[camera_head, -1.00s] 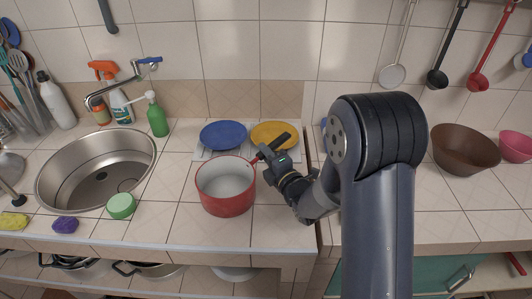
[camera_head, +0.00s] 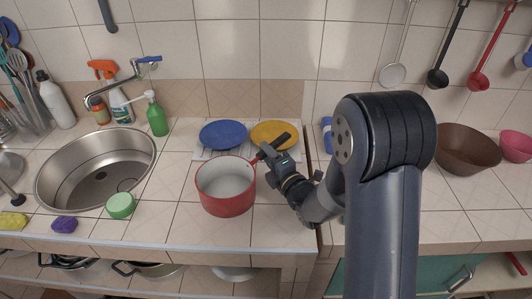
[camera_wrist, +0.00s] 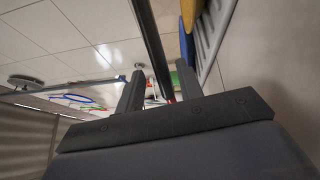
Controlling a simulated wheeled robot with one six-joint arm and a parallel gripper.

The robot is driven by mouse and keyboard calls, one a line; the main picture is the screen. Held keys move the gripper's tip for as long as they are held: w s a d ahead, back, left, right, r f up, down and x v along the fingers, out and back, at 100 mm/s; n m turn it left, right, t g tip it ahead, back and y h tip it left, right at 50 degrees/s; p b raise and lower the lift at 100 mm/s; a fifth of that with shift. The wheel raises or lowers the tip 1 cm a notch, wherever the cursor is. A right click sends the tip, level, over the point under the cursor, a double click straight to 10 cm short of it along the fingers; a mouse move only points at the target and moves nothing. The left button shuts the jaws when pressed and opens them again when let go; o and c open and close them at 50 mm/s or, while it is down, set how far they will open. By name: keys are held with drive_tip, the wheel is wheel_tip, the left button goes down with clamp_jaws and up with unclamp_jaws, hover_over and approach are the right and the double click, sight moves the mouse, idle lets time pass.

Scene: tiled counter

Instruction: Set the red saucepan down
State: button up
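The red saucepan (camera_head: 226,203) stands upright on the tiled counter, right of the sink, and is empty. Its dark handle (camera_head: 277,142) points up and right toward the yellow plate. My gripper (camera_head: 272,153) is at the handle, right of the pan. In the wrist view the dark handle (camera_wrist: 150,35) runs between my two fingers (camera_wrist: 158,90), which stand apart with gaps beside it. The gripper looks open around the handle, not clamped on it. The pan's underside is hidden.
A blue plate (camera_head: 223,134) and a yellow plate (camera_head: 274,134) sit behind the pan. The sink (camera_head: 97,170) and a green round container (camera_head: 121,205) are to the left. A brown bowl (camera_head: 466,150) is far right. The counter in front of the pan is clear.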

drive_tip(key=b+v, duration=0.2)
drive_tip(key=v, duration=0.8)
drive_tip(key=shift+s+d, duration=0.15)
drive_tip(key=shift+s, duration=0.15)
